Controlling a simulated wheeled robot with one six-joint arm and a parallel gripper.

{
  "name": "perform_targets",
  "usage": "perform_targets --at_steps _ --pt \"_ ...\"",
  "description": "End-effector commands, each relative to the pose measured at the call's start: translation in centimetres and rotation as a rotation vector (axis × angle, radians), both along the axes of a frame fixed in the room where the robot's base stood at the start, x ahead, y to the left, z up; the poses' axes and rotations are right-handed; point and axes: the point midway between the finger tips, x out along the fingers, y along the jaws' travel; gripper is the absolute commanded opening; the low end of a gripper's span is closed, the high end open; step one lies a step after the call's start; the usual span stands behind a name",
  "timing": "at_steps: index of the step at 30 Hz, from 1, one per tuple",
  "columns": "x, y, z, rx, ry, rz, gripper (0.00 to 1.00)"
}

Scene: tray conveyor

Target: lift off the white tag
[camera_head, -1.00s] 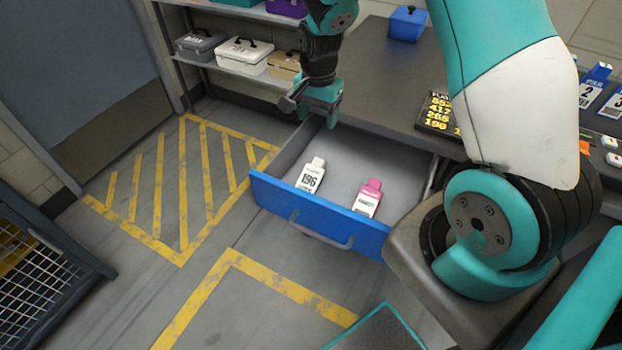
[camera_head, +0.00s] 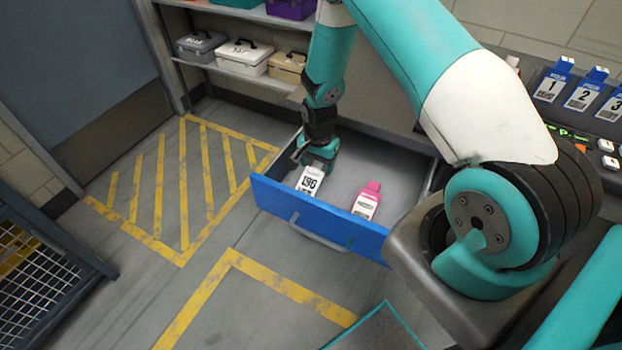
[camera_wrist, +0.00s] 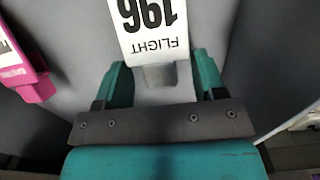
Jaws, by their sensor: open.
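The white tag (camera_head: 309,182), printed 196, lies in the open blue-fronted drawer (camera_head: 278,198), on the left side. My gripper (camera_head: 314,160) is down inside the drawer at the tag's far end. In the wrist view the white tag (camera_wrist: 150,28) shows the words FLIGHT 196 upside down. My open gripper (camera_wrist: 160,78) has one finger on each side of the tag's narrow grey end, with gaps visible. Whether the fingers touch the tag cannot be told.
A pink-topped tag (camera_head: 367,201) lies to the right in the same drawer; it also shows at the left of the wrist view (camera_wrist: 30,75). Drawer walls stand close around my gripper. Numbered blue-topped tags (camera_head: 585,92) stand on the console at right. A shelf with boxes (camera_head: 243,55) is behind.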

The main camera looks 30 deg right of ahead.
Motion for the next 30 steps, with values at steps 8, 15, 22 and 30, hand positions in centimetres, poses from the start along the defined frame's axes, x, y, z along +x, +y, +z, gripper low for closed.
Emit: perform_targets --at_steps 8,15,22,30 --pt "0.0 0.0 -0.8 0.0 0.0 0.001 0.64" --pt "0.0 0.0 -0.8 0.0 0.0 0.001 0.35" --pt "0.0 0.0 -0.7 0.0 -0.001 0.001 0.35" --pt "0.1 0.0 2.1 -0.001 -0.005 0.001 0.35"
